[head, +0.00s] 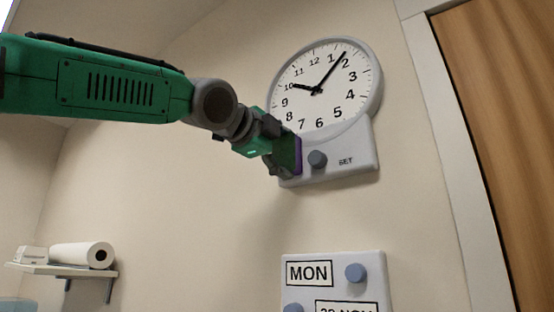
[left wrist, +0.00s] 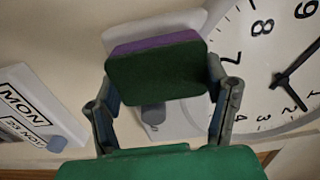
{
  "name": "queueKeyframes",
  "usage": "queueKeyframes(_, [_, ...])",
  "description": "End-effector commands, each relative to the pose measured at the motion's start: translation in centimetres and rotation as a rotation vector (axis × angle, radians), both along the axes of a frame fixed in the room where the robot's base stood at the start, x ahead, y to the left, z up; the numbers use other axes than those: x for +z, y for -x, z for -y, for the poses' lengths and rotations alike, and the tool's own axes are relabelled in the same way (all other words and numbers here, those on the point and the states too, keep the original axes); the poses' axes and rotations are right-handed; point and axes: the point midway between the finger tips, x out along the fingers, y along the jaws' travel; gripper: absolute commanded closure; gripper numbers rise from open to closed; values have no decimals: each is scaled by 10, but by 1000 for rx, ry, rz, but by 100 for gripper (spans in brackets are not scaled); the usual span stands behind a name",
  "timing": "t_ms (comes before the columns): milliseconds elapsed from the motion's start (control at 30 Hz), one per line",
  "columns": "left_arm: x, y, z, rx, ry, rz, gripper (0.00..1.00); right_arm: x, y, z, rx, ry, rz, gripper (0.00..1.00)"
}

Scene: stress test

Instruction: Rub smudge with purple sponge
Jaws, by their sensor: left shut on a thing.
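The sponge (head: 298,155) has a purple layer and a dark green layer. My left gripper (head: 283,154) is shut on it and holds it at the left part of the grey base plate (head: 345,150) under the wall clock. The purple side faces the plate; I cannot tell if it touches. In the left wrist view, the sponge (left wrist: 155,70) sits between the two fingers of the left gripper (left wrist: 160,82), with its green face toward the camera. No smudge shows; the sponge and gripper hide part of the plate. My right gripper is not in view.
The round clock (head: 325,85) is above the plate. A blue-grey knob (head: 317,159) is close right of the sponge. A calendar panel (head: 335,270) with knobs is below. A shelf (head: 60,268) with a paper roll (head: 80,255) is at lower left, a wooden door (head: 505,120) at right.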

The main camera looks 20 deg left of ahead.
Motion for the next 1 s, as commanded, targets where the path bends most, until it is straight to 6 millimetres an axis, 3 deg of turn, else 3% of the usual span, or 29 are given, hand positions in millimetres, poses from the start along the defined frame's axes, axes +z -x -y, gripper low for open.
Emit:
queueKeyframes(133, [-2, 4, 9, -1, 0, 0, 54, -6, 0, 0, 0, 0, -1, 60])
queueKeyframes(367, [0, 1, 10, 0, 0, 0, 54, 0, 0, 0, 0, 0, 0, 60])
queueKeyframes(833, [0, -17, -25, 2, 2, -4, 54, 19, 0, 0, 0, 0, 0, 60])
queueKeyframes(1000, [-3, -20, -29, 3, 1, -4, 54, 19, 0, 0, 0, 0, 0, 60])
